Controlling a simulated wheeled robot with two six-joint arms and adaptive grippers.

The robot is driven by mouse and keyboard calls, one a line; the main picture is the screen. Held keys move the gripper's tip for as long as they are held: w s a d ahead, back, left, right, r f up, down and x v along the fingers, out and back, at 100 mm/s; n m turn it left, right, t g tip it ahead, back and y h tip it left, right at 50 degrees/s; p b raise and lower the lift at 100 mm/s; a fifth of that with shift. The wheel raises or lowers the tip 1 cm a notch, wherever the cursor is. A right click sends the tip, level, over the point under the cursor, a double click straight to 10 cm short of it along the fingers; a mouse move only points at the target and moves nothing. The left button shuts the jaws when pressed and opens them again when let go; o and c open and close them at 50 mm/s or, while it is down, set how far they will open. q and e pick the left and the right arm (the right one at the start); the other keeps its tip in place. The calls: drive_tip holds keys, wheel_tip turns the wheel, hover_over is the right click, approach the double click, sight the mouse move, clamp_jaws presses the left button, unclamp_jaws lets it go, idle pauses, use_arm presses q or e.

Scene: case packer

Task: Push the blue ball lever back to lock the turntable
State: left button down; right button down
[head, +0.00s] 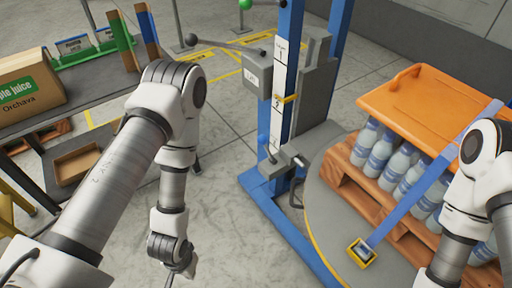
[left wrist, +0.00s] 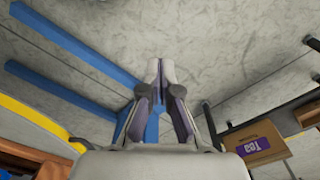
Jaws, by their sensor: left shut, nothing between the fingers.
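The blue ball lever (head: 262,140) stands at the base of the blue-framed column, left of the turntable, its ball at the upper end of a short rod. The grey round turntable (head: 322,205) has a yellow edge; that edge also shows at the lower left of the left wrist view (left wrist: 38,125). My left gripper (head: 188,268) hangs low over the floor, left of and nearer than the lever, clear of it. Its fingers (left wrist: 162,68) are together and empty. My right arm reaches in at the right; its gripper is out of frame.
A pallet of bottles under an orange cover (head: 415,100) and blue strap stands on the turntable. Blue base legs (head: 285,232) lie on the floor beside it. A shelf with boxes (head: 28,85) is at left. Levers with green (head: 246,4) and black (head: 191,39) balls stand farther back.

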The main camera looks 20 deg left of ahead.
sight(259, 143)
use_arm(q)
drive_tip(key=w+f+n+t+h+b, duration=0.1)
drive_tip(key=w+f+n+t+b, duration=0.15)
drive_tip(key=w+b, duration=0.4)
drive_tip(key=w+d+f+n+t+h+b, duration=0.1)
drive_tip(key=w+f+n+t+b, duration=0.2)
drive_tip(key=w, duration=0.6)
drive_tip(key=w+f+n+t+h+b, duration=0.1)
drive_tip(key=w+f+t+h+b, duration=0.1)
drive_tip(key=w+f+t+b, duration=0.45)
drive_tip(key=w+a+r+n+t+h+b, duration=0.3)
drive_tip(key=w+r+n+t+h+b, duration=0.2)
drive_tip(key=w+r, duration=0.6)
drive_tip(key=t+h+b, duration=0.1)
drive_tip(key=h+b, duration=0.1)
drive_tip(key=b, duration=0.1)
drive_tip(key=shift+a+b, duration=0.2)
drive_tip(key=shift+b, duration=0.15)
drive_tip(key=shift+w, duration=0.15)
drive_tip(key=b+x, duration=0.3)
drive_tip(key=x, duration=1.1)
drive_tip(key=shift+r, duration=0.15)
